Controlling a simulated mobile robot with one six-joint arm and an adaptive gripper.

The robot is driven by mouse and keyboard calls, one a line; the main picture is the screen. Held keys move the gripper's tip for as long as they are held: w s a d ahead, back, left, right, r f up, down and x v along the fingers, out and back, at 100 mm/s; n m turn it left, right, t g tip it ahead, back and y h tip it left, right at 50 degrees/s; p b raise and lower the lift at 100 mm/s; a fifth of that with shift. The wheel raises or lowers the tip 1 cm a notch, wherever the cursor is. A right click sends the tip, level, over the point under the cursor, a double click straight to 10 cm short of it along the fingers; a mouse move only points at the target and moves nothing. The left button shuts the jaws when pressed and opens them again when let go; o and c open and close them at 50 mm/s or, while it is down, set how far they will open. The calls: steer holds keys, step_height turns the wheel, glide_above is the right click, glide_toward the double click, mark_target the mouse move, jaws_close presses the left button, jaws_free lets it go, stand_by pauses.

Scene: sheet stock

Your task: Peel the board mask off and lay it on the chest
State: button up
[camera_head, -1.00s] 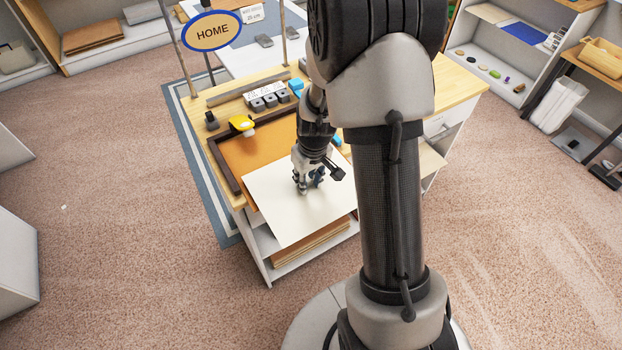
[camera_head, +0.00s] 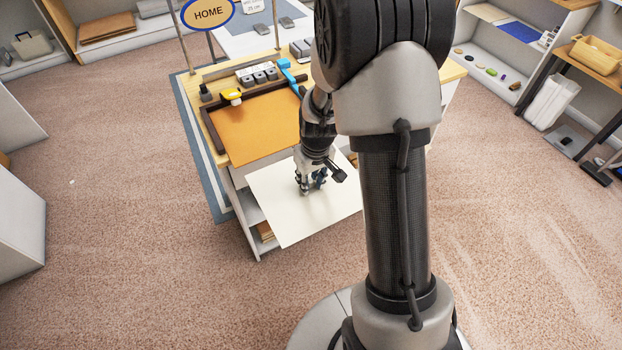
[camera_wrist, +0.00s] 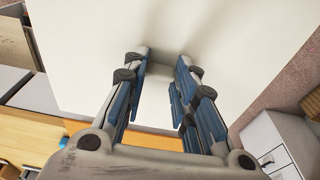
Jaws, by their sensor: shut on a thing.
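The mask, a large white sheet (camera_head: 285,215), hangs from my gripper (camera_head: 311,190) in front of the bench, clear of the orange board (camera_head: 255,128). The board lies in a dark-edged frame (camera_head: 216,138) on the bench top. In the wrist view the sheet (camera_wrist: 210,25) fills most of the picture beyond my gripper (camera_wrist: 162,65). My gripper is shut on the sheet; the exact grip point is hard to see. A white drawer unit (camera_wrist: 275,140), possibly the chest, shows at the lower right of the wrist view.
The wooden bench (camera_head: 450,78) carries a yellow tool (camera_head: 231,96), grey blocks (camera_head: 258,78) and a blue item (camera_head: 287,68). A HOME sign (camera_head: 208,13) stands behind. Shelves (camera_head: 480,45) line the right. Open carpet (camera_head: 120,200) lies left. My arm hides part of the bench.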

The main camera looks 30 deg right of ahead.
steer(key=shift+r, duration=0.15)
steer(key=shift+r+p, duration=1.8)
steer(key=shift+r, duration=0.55)
